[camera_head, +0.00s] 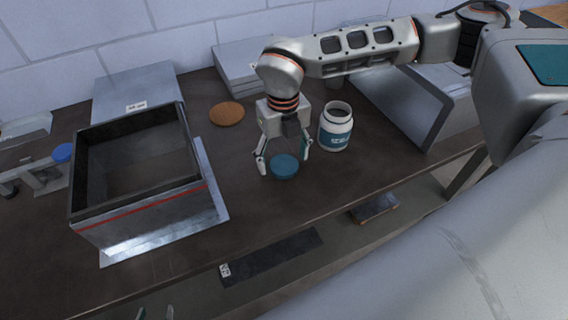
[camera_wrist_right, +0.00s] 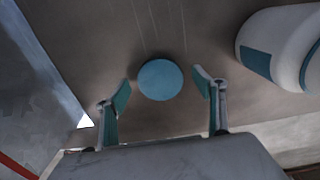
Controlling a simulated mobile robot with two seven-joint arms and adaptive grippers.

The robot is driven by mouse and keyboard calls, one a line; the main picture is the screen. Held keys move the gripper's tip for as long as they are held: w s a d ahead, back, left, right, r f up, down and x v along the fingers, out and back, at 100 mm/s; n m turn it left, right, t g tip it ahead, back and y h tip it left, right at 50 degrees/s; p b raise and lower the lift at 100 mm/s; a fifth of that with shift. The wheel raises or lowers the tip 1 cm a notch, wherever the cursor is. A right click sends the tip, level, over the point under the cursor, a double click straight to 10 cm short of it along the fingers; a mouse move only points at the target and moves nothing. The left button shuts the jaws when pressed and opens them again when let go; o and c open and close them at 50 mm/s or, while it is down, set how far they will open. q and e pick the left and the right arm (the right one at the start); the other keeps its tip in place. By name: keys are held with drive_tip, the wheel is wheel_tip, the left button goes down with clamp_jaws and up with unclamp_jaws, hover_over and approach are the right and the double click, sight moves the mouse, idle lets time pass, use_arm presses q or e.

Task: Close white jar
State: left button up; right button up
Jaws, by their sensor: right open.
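The white jar (camera_head: 336,127) stands upright on the dark worktop with its mouth open and a blue-teal label on its side. It also shows at the upper right of the right wrist view (camera_wrist_right: 283,45). A round blue-teal lid (camera_head: 285,167) lies flat on the worktop, left of and nearer than the jar. My right gripper (camera_head: 284,160) points down with open fingers on either side of the lid. In the right wrist view the lid (camera_wrist_right: 160,80) sits between the open fingertips, with gaps on both sides. My left gripper (camera_head: 155,314) shows only as two separated fingertips at the bottom edge.
A large open metal box (camera_head: 150,215) with a red stripe stands on the left. A round wooden disc (camera_head: 227,113) lies behind the lid. Metal sheets and a grey bent panel (camera_head: 405,110) stand at the back and right. The worktop's front edge runs close before the lid.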

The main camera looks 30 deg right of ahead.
sight(283, 163)
drive_tip(key=shift+f, duration=0.2)
drive_tip(key=shift+c, duration=0.3)
drive_tip(key=c, duration=0.7)
wheel_tip(283, 163, up, 20)
idle(0.5)
